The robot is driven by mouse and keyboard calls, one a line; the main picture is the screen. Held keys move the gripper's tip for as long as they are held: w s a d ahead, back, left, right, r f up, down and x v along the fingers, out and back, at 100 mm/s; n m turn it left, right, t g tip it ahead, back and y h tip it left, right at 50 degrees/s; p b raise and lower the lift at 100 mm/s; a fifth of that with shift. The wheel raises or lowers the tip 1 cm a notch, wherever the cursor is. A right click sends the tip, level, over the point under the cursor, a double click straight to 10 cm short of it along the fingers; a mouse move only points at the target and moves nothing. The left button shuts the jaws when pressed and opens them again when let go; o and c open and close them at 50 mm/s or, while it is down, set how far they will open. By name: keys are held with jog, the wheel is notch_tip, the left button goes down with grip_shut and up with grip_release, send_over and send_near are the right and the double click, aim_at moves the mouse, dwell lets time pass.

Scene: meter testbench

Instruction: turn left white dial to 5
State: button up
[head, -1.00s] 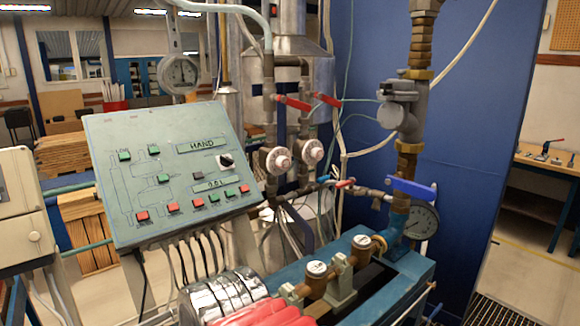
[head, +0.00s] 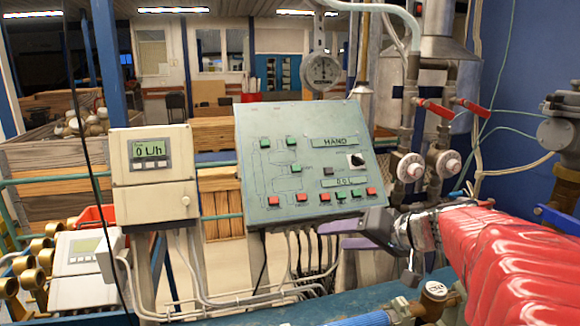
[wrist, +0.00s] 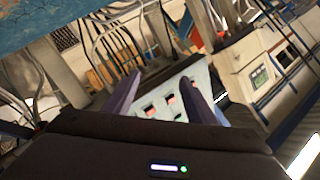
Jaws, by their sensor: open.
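The left white dial (head: 411,167) is a round white knob on a vertical pipe, right of the green control panel (head: 300,165) in the head view. Its number is too small to read. A second white dial (head: 447,164) sits just right of it. My gripper (head: 332,235) has purple fingers, below the panel's lower right edge and lower left of the left dial, apart from it. In the wrist view my gripper (wrist: 160,76) is open and empty, its fingers pointing toward the panel (wrist: 172,100). Neither dial is visible in the wrist view.
Red valve handles (head: 435,108) sit above the dials. A meter box (head: 155,160) reading "0 l/h" stands left of the panel. Cables (head: 300,255) hang beneath the panel. A blue bench with a brass-coloured meter (head: 434,290) is in front.

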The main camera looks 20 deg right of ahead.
jog(key=d+r+m+t+h, duration=0.1)
jog(key=d+r+t, duration=0.1)
jog(key=d, duration=0.7)
jog(key=d+r+m+t+h, duration=0.2)
jog(key=d, duration=0.6)
jog(key=m+t+h, duration=0.2)
jog(key=t+h, duration=0.1)
jog(key=h, duration=0.1)
send_near(418, 173)
jog(key=s, duration=0.5)
jog(key=shift+a+r, duration=0.1)
jog(key=shift+r, duration=0.1)
jog(key=w, duration=0.4)
jog(key=w+d, duration=0.1)
jog(key=w, duration=0.8)
jog(key=shift+w+d, duration=0.2)
jog(key=shift+w, duration=0.15)
jog(key=shift+c, duration=0.4)
